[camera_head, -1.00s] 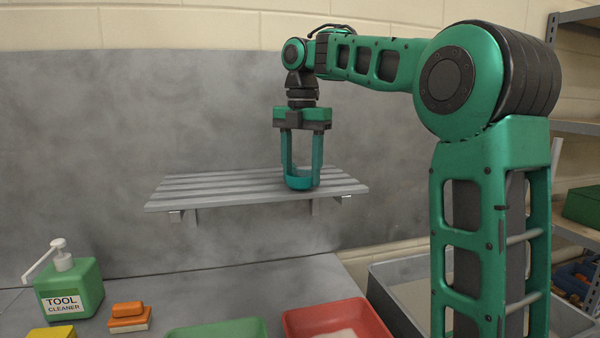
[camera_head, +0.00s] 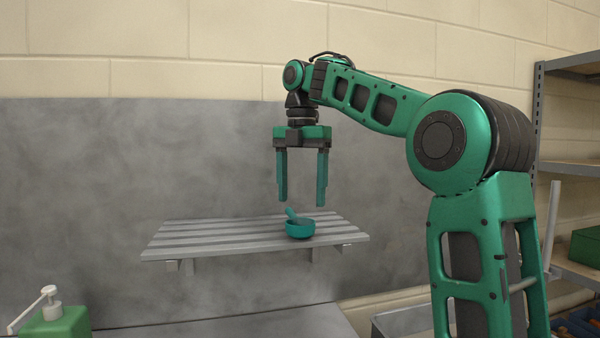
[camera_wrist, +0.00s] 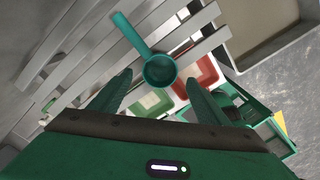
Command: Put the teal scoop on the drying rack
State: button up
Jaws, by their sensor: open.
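The teal scoop (camera_head: 299,229) rests on the grey slatted drying rack (camera_head: 200,239), right of the rack's middle. Its round bowl sits on the slats and its handle tilts up to the left. My gripper (camera_head: 302,203) is open and empty, a little above the scoop and apart from it. In the wrist view the scoop (camera_wrist: 160,70) lies beyond my open fingers (camera_wrist: 158,95), with its handle reaching to the upper left across the slats of the rack (camera_wrist: 95,50).
A green cleaner bottle (camera_head: 58,322) with a white pump stands at the lower left. In the wrist view a red tub (camera_wrist: 197,75) and a green tub (camera_wrist: 150,103) show below the rack. A metal shelf (camera_head: 570,165) stands at the right. The rack's left part is clear.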

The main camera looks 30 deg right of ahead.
jog(key=shift+r, duration=2.75)
